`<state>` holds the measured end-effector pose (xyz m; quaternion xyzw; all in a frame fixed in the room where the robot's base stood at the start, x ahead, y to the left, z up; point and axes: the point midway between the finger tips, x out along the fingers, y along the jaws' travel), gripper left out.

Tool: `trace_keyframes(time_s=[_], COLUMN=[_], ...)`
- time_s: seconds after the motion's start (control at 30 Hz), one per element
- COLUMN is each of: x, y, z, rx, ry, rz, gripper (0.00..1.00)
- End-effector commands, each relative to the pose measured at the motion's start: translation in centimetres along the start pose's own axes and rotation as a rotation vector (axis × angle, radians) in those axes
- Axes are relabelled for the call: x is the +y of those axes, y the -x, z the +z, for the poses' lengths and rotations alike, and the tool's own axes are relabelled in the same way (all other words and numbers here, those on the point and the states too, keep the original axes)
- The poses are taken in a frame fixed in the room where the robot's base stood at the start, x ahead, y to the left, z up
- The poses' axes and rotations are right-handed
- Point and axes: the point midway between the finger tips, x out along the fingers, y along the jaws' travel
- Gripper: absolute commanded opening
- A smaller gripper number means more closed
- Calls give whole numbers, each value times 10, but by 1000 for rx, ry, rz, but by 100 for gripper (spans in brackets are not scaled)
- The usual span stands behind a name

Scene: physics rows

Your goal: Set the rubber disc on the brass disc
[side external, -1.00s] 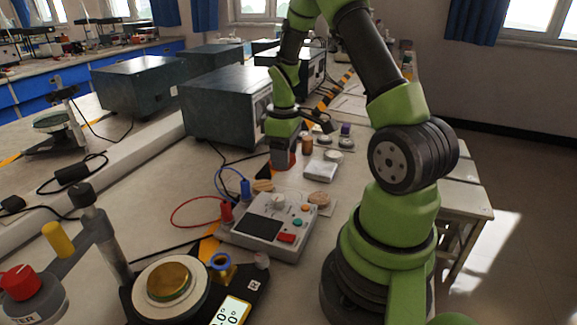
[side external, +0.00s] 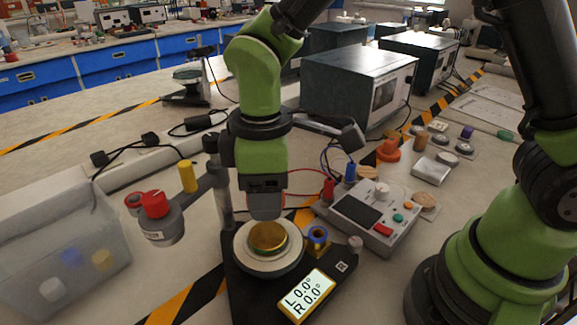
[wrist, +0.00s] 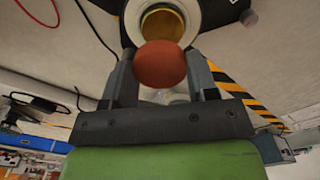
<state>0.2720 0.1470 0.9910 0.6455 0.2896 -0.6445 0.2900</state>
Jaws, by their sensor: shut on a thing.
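The brass disc (side external: 267,236) lies on the round white plate (side external: 246,262) of the black instrument, over a thin green layer. My gripper (side external: 266,200) is just above and behind the brass disc in the side view, pointing down. It is shut on a reddish-brown round piece, which I take for the rubber disc (wrist: 160,64); it also shows between the fingers in the side view (side external: 265,208). In the wrist view the brass disc (wrist: 163,24) shows just past the held piece, partly covered by it. The held piece appears apart from the brass disc.
A post with a side arm and red knob (side external: 152,203) stands left of the plate. A blue-ringed brass piece (side external: 318,237) is close at the plate's right. A control box (side external: 372,215) and an orange piece (side external: 388,151) lie further right. A clear bin (side external: 62,240) is at left.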

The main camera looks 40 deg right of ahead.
Motion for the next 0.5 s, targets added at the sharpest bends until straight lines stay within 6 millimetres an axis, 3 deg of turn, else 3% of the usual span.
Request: trace_keyframes(time_s=[0.5], x=[-4], y=[-40], z=[-1], rx=[0], ry=[9], rz=[0], gripper=[30])
